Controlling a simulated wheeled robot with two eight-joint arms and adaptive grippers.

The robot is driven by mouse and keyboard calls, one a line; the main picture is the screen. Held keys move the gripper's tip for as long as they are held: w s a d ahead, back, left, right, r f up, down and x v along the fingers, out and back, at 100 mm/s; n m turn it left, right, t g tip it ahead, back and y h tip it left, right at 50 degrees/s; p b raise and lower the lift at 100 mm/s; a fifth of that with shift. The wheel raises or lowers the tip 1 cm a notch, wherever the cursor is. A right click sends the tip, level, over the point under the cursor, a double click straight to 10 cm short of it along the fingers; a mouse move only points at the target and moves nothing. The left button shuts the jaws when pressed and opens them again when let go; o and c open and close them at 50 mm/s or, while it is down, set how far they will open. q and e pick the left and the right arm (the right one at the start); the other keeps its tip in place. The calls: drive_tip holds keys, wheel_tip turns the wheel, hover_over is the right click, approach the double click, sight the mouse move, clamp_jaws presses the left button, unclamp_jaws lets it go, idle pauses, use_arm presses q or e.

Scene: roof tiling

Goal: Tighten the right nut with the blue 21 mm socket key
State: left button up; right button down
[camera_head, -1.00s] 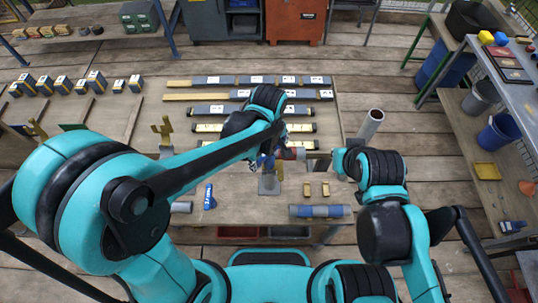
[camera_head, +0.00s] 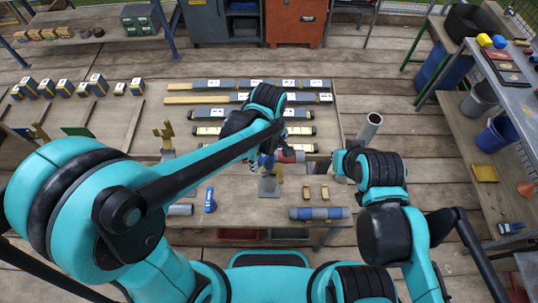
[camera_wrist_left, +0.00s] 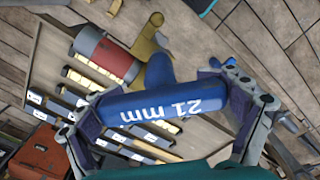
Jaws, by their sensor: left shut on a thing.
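My left gripper (camera_wrist_left: 170,115) is shut on the blue socket key (camera_wrist_left: 165,104), marked "21 mm", in the left wrist view. The key's blue head (camera_wrist_left: 159,72) sticks out beyond the fingers, beside a brass-coloured part (camera_wrist_left: 148,45). That part adjoins a red and grey cylinder (camera_wrist_left: 105,58). In the head view, the left gripper (camera_head: 268,158) is over the middle of the table, next to the red part (camera_head: 291,156). I cannot tell whether the key touches a nut. My right gripper (camera_head: 338,162) is at the right of the work; its fingers are unclear.
Two small brass pieces (camera_head: 315,193) lie nearby. Long labelled bars (camera_head: 215,97) lie behind.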

use_arm(q)
drive_tip(key=shift+r+p, duration=1.3)
drive_tip(key=shift+r, duration=0.65)
